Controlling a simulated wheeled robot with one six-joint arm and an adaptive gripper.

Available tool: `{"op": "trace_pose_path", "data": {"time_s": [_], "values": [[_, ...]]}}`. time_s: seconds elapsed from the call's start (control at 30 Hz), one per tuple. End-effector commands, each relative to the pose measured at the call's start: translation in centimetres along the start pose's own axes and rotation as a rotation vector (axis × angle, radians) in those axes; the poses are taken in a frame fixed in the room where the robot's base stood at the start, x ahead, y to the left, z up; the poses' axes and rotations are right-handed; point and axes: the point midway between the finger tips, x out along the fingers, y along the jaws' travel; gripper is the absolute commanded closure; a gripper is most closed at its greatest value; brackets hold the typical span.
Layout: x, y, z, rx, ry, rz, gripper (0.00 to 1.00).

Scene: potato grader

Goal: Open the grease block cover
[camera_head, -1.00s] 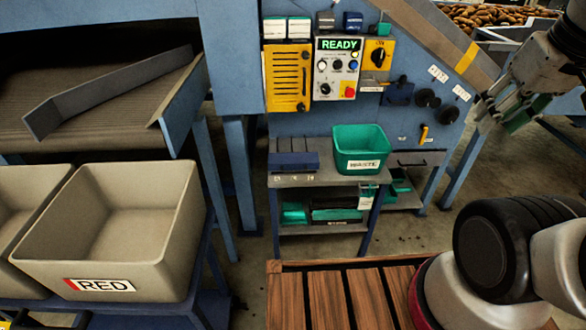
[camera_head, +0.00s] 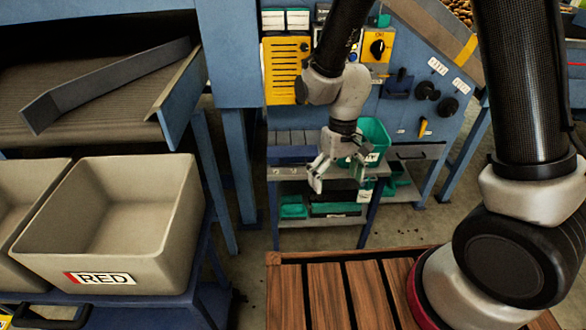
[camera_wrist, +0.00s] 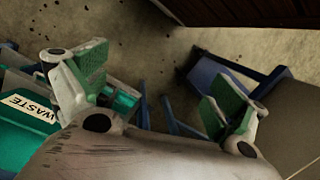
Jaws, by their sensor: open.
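No part is plainly marked as the grease block cover, so I cannot tell which it is. A small dark blue housing (camera_head: 398,84) sits on the blue machine panel, left of two black round knobs. A yellow slotted cover (camera_head: 279,72) is on the panel's left side, partly behind my arm. My gripper (camera_head: 337,178) is open and empty, pointing down in front of the small bench. It hangs apart from both parts. Its green-padded fingers also show spread in the wrist view (camera_wrist: 155,85). My arm hides most of the control box.
A green WASTE bin (camera_head: 373,135) stands on the small bench (camera_head: 283,175), partly behind my gripper; it also shows in the wrist view (camera_wrist: 25,125). A beige RED crate (camera_head: 120,225) is at left. A yellow handle (camera_head: 423,127) is low on the panel.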

Motion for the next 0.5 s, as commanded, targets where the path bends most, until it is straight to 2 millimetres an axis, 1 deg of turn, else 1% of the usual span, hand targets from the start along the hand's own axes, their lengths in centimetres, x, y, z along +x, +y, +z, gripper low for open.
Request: {"op": "trace_pose_path", "data": {"time_s": [0.03, 0.07, 0.1, 0.17, 0.2, 0.23, 0.27, 0.3, 0.33, 0.37, 0.4, 0.47, 0.5], "values": [[3.1, -1.2, -1.3, -0.001, 0.002, 0.005, 0.04], [4.8, -1.9, -2.2, 0.0, 0.016, 0.007, 0.04], [7.1, -2.8, -3.3, 0.005, 0.036, 0.01, 0.04], [10.7, -3.9, -5.0, 0.016, 0.074, 0.019, 0.04], [13.2, -4.5, -6.0, 0.024, 0.105, 0.027, 0.04], [15.0, -5.0, -6.7, 0.032, 0.132, 0.033, 0.04], [16.9, -5.3, -7.4, 0.04, 0.16, 0.042, 0.04], [19.3, -5.6, -8.3, 0.051, 0.203, 0.054, 0.04], [21.0, -5.8, -9.0, 0.058, 0.24, 0.064, 0.04], [22.8, -5.9, -9.6, 0.068, 0.278, 0.076, 0.04], [24.9, -5.8, -10.5, 0.08, 0.337, 0.093, 0.04], [27.9, -5.5, -11.8, 0.097, 0.435, 0.123, 0.04], [29.5, -5.1, -12.7, 0.108, 0.512, 0.144, 0.04]]}}
